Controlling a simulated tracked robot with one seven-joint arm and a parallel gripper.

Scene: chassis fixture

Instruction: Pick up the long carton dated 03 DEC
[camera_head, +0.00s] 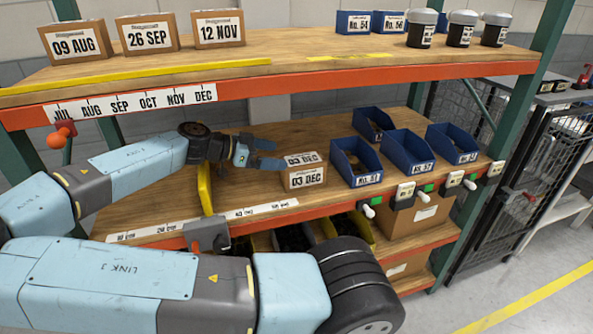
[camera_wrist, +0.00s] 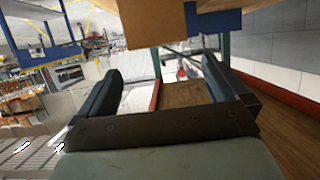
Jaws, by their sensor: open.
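The brown carton dated 03 DEC (camera_head: 303,181) stands on the middle shelf, with date labels on its top and front. My gripper (camera_head: 279,154) is open and empty just left of and behind the carton, with its fingers pointing right. In the wrist view a plain brown carton side (camera_wrist: 165,22) shows at the top, beyond the open fingers of my gripper (camera_wrist: 160,70) and not between them. Whether the fingertips touch the carton cannot be told.
Blue bins, one of them close by (camera_head: 356,160), stand right of the carton. A yellow divider (camera_head: 205,187) stands to the left. The upper shelf (camera_head: 290,72) overhead holds three dated cartons (camera_head: 146,34), small blue bins and dark jars. Bare shelf wood lies left of the carton.

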